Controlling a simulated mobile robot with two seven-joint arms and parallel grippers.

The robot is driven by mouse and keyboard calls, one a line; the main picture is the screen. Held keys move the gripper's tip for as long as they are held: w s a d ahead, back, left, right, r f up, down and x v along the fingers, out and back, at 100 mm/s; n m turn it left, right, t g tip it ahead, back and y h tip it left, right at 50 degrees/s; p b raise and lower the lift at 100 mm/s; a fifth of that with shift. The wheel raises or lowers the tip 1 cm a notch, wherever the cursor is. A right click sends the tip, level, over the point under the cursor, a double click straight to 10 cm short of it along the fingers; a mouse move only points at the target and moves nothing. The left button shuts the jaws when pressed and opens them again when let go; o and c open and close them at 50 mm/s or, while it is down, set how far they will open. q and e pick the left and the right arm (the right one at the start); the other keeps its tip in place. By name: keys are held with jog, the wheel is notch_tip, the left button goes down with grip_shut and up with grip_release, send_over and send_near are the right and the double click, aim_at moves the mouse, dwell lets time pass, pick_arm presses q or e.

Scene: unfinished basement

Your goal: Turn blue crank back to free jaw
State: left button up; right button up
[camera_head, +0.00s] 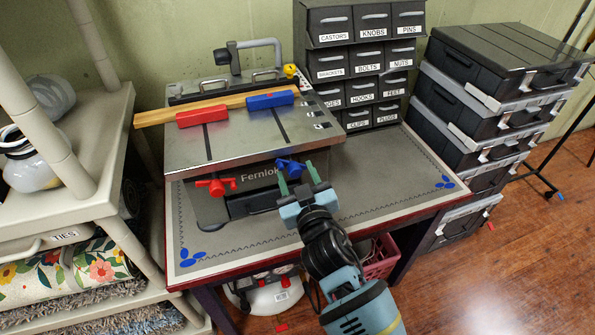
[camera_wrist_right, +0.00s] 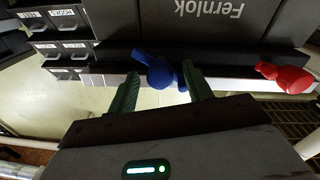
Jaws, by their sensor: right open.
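The blue crank (camera_head: 291,167) sticks out of the front of the Fernlok bench vise (camera_head: 258,180), right of the red crank (camera_head: 216,184). My right gripper (camera_head: 295,178) is open in front of the blue crank. In the right wrist view the blue crank (camera_wrist_right: 160,72) lies between the two green fingers, with a gap to the right finger; contact with the left one is unclear. The blue jaw (camera_head: 270,100) and the red jaw (camera_head: 202,116) lie against a wooden strip (camera_head: 160,118) on the vise top. My left gripper is not in view.
The vise stands on a table with a grey mat (camera_head: 390,165). Labelled drawers (camera_head: 364,60) stand behind it, stacked black cases (camera_head: 490,90) to the right. A shelf (camera_head: 95,190) stands close on the left. The mat's right part is clear.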

jog(key=shift+s, duration=0.1)
jog(key=shift+r, duration=0.1)
jog(key=shift+c, duration=1.1)
jog(key=c, duration=0.7)
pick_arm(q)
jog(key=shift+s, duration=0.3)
pick_arm(e)
jog(key=shift+c, duration=0.2)
jog(key=shift+n, duration=0.3)
jog(key=n+p, duration=0.1)
jog(key=n, duration=1)
jog(key=shift+d+p, duration=0.1)
jog(key=shift+p, duration=0.25)
jog(key=n+y+p, duration=0.1)
jog(key=n, duration=0.5)
jog(key=shift+n, duration=0.3)
pick_arm(q)
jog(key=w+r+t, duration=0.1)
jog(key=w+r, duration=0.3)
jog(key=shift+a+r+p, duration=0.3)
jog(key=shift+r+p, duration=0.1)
jog(key=shift+p, duration=0.05)
pick_arm(e)
jog(key=shift+n, duration=2)
